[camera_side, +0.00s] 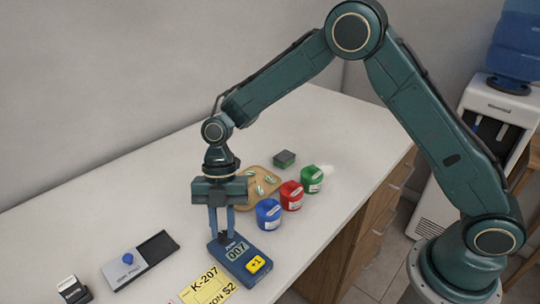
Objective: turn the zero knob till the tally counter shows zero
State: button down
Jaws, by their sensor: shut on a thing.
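The tally counter (242,262) is a dark blue box lying on the white counter. Its grey display appears to read 007, and a yellow +1 button (257,264) sits on its near right part. My gripper (222,236) points straight down at the far left end of the tally counter. Its two blue fingers are shut on the zero knob, which is mostly hidden between the fingertips.
Blue (269,214), red (291,196) and green (312,179) containers stand to the right. A wooden tray (250,206) with small items lies behind my gripper. A yellow K-207 card (207,287), a grey-black device (140,260) and a small dark object (73,290) lie left.

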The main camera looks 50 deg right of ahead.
jog(key=m+t, duration=0.1)
jog(key=m, duration=0.2)
jog(key=shift+s+d+m+y, duration=0.1)
jog(key=shift+s+m+y, duration=0.05)
jog(key=shift+m+y, duration=0.2)
jog(key=m+t, duration=0.1)
jog(key=m, duration=0.1)
jog(key=m+t, duration=0.1)
jog(key=m, duration=0.1)
jog(key=shift+s+y, duration=0.15)
jog(key=shift+y, duration=0.1)
jog(key=m+t, duration=0.1)
jog(key=m, duration=0.4)
jog(key=shift+s+t, duration=0.2)
jog(key=shift+t, duration=0.2)
jog(key=shift+s+m+t+h, duration=0.1)
jog(key=shift+m+t+h, duration=0.5)
jog(key=shift+m, duration=1.25)
jog(key=c, duration=1.3)
grip_release()
